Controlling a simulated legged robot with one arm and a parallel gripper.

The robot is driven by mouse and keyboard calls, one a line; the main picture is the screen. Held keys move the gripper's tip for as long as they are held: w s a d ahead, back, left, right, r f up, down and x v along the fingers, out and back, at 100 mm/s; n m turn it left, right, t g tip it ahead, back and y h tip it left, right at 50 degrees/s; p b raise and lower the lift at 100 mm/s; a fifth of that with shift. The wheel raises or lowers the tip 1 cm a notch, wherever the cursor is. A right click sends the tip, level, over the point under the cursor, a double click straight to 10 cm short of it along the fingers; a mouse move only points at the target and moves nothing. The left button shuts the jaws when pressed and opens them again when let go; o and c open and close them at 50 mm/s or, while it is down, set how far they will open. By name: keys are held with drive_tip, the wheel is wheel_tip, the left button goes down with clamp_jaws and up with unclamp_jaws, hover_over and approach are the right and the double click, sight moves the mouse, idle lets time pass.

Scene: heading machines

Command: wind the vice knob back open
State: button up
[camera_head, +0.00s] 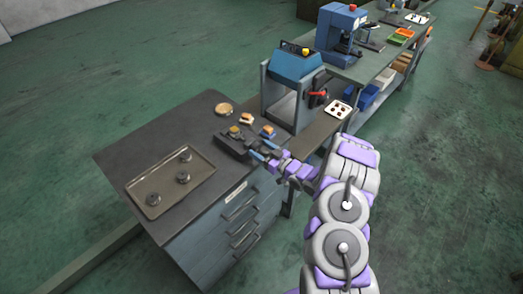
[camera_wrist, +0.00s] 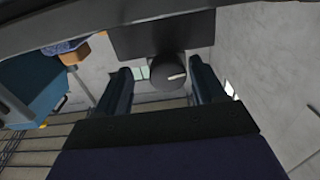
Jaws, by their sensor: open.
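The dark vice (camera_head: 229,144) sits near the right edge of the dark benchtop, with a small yellow part showing on top of it. My gripper (camera_head: 263,152) is at the right end of the vice, with its jaws open. In the wrist view the round dark knob (camera_wrist: 167,73) lies between the two open fingers, with a pale mark on its face. The vice body (camera_wrist: 163,35) is the dark block behind it. Gaps show between the knob and both fingers, so I see no grip. In the head view the knob is hidden or too small to make out.
A tray (camera_head: 147,211) with several round dark parts lies at the bench's front left. A blue machine (camera_head: 296,63) on a stand is close behind. Green floor is open on the right.

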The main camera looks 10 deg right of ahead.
drive_tip(key=shift+a, duration=0.75)
drive_tip(key=c, duration=0.4)
drive_tip(key=shift+d, duration=0.35)
drive_tip(key=c, duration=0.6)
drive_tip(key=shift+c, duration=0.2)
drive_tip(key=shift+a, duration=0.1)
